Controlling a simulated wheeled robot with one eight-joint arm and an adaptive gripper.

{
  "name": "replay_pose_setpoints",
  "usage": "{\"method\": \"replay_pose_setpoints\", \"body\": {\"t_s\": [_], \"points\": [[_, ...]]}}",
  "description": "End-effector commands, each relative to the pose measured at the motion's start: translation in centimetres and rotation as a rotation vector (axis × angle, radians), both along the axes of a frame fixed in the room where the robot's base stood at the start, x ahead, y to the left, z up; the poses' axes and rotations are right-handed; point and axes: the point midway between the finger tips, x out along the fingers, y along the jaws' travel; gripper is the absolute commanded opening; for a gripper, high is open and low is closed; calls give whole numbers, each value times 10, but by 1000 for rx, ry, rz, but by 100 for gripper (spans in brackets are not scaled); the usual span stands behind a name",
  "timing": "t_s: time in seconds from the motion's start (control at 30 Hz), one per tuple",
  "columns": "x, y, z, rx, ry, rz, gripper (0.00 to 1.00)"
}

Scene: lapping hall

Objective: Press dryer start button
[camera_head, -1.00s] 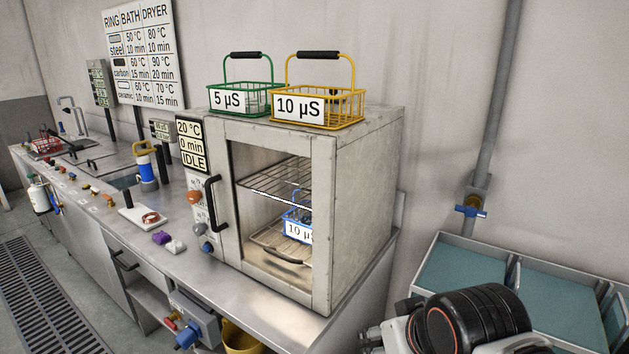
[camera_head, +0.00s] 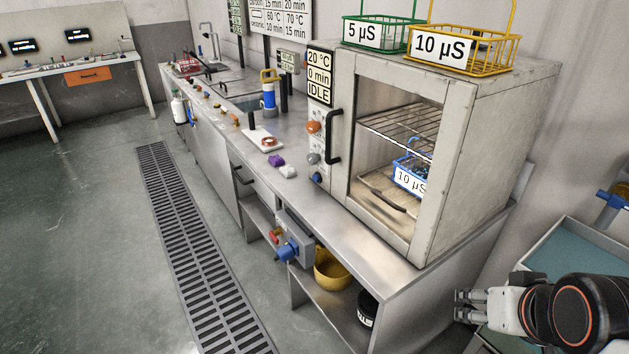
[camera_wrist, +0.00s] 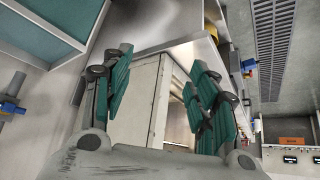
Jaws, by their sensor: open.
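The dryer (camera_head: 480,135) is a grey metal box with a glass-fronted door, and it stands on the steel counter. Its door looks closed. Its display (camera_head: 319,76) reads 20 °C, 0 min, IDLE. Below the display are an orange knob (camera_head: 313,127), a grey knob (camera_head: 313,158) and a blue button or knob (camera_head: 317,178); I cannot tell which one starts it. My gripper (camera_head: 463,306) is open and empty, right of the counter's near end and apart from the dryer. In the wrist view its green-padded fingers (camera_wrist: 160,85) are spread.
Green (camera_head: 380,33) and yellow (camera_head: 462,48) baskets stand on the dryer. A black door handle (camera_head: 333,137) sticks out beside the knobs. Blue-lined trays (camera_head: 585,262) are at the right. A valve box (camera_head: 295,235) juts from the counter front. The floor by the drain grate (camera_head: 195,245) is clear.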

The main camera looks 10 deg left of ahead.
Motion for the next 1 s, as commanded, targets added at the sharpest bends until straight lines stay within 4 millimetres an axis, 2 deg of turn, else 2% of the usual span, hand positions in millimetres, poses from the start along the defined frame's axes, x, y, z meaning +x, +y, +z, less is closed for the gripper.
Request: {"method": "replay_pose_setpoints", "body": {"t_s": [0.13,0.37,1.0], "points": [[0,0,0,0,0,0,54],[0,0,0,0,0,0,2],[0,0,0,0,0,0,0]]}}
